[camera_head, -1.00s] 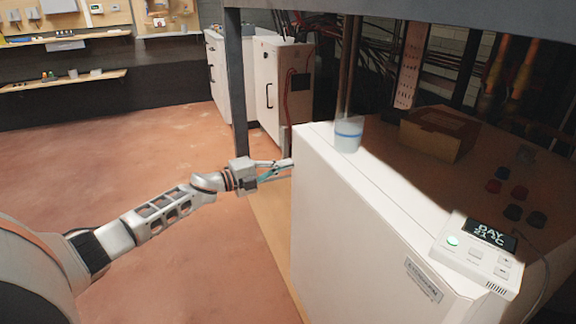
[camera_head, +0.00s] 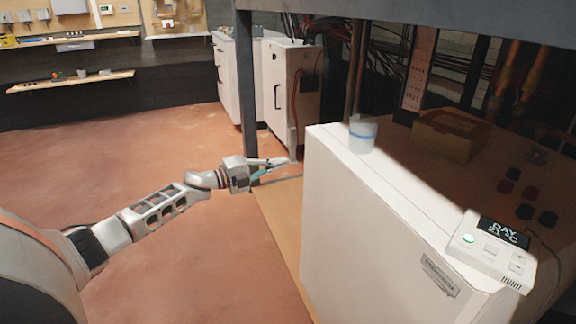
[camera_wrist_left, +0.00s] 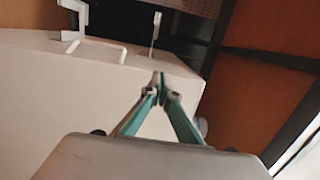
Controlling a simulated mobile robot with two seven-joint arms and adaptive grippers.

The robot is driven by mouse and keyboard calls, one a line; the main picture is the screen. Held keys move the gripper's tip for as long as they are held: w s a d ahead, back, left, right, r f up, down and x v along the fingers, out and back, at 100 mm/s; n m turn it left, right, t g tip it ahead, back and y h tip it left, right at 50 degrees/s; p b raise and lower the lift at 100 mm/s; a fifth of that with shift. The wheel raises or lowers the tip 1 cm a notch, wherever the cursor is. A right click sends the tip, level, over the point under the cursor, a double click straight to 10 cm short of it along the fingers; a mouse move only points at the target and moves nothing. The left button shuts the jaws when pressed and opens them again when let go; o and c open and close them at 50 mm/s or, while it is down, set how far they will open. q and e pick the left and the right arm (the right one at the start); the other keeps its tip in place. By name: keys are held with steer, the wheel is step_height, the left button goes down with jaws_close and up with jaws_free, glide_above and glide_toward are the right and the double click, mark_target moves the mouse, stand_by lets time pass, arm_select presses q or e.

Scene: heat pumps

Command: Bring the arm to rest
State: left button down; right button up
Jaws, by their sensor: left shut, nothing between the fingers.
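My left arm comes in from the left in the head view. Its gripper (camera_head: 277,166) is shut and empty, just left of the white heat pump unit (camera_head: 385,225) and apart from it. In the left wrist view the gripper's fingers (camera_wrist_left: 159,84) meet at their tips, with nothing between them. A pale unit face (camera_wrist_left: 70,110) with white handle-like parts (camera_wrist_left: 92,40) lies beyond the fingers there. My right gripper is not in view.
A thermostat panel (camera_head: 488,251) and a translucent cup with a blue band (camera_head: 362,136) sit on the white unit. A cardboard box (camera_head: 450,135) and several dark and red caps lie behind it. A dark post (camera_head: 246,90) stands behind the gripper. Open floor (camera_head: 110,160) is at left.

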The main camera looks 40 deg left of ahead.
arm_select(q)
steer(key=s+a, duration=0.2)
steer(key=a, duration=0.5)
steer(key=shift+s+f+b, duration=0.3)
steer(key=shift+f, duration=0.1)
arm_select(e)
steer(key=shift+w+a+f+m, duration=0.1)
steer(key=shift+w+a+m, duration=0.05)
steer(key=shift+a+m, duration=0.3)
